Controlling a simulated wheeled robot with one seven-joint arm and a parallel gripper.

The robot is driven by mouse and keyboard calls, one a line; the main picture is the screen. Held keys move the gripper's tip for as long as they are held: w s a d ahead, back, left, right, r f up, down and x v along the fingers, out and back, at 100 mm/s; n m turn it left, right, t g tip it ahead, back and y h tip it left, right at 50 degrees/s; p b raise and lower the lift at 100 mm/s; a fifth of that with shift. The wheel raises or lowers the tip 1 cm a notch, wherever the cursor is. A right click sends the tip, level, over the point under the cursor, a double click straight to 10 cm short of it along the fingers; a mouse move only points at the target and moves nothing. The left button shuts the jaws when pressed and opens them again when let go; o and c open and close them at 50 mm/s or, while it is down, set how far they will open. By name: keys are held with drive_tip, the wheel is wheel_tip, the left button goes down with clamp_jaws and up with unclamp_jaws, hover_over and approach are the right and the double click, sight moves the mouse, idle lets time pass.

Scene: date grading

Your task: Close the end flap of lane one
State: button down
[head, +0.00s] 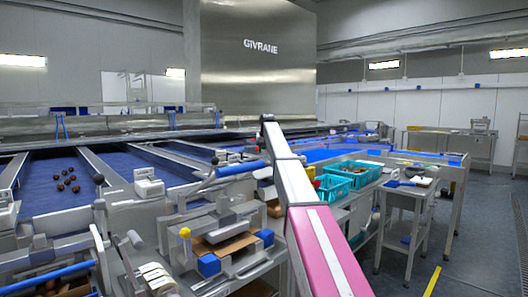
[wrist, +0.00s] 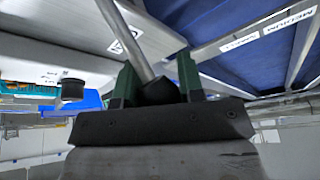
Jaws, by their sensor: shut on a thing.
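In the wrist view, my gripper (wrist: 156,80) has its two green fingers shut on a dark knob (wrist: 158,93) at the end of a slanting metal rod (wrist: 128,40). The rod runs up and left from the knob, and the fingers hide the knob's sides. In the head view, my arm crosses the middle of the picture and its gripper cannot be made out. Another lever with a dark knob (head: 98,179) stands at the near end of the left lanes. I cannot tell which flap is lane one's, or its position.
Several brown dates (head: 68,183) lie on a blue lane belt (head: 45,172). A blue bar (head: 240,170) is left of my arm. The floor at right (head: 480,240) is clear.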

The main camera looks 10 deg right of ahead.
drive_tip(key=shift+s+d, duration=0.1)
drive_tip(key=shift+s+d+r+t+y, duration=0.3)
drive_tip(key=shift+s+t+y, duration=0.05)
drive_tip(key=shift+s+t, duration=0.1)
drive_tip(key=shift+s+d+r+t+y, duration=0.25)
drive_tip(key=shift+s+r+t+y, duration=0.1)
drive_tip(key=shift+s+t, duration=0.1)
drive_tip(key=s+d+t+y, duration=0.1)
drive_tip(key=s+d+r+t, duration=0.1)
drive_tip(key=t, duration=0.1)
drive_tip(key=shift+s+m+y, duration=0.35)
drive_tip(key=shift+m+y, duration=0.05)
drive_tip(key=s+d+t+y, duration=0.2)
drive_tip(key=s+d+t, duration=0.1)
drive_tip(key=s+d, duration=0.1)
drive_tip(key=shift+s+d+f, duration=0.2)
drive_tip(key=shift+s+f, duration=0.1)
drive_tip(key=shift+s, duration=0.6)
drive_tip(key=c, duration=0.7)
unclamp_jaws()
drive_tip(key=shift+c, duration=0.2)
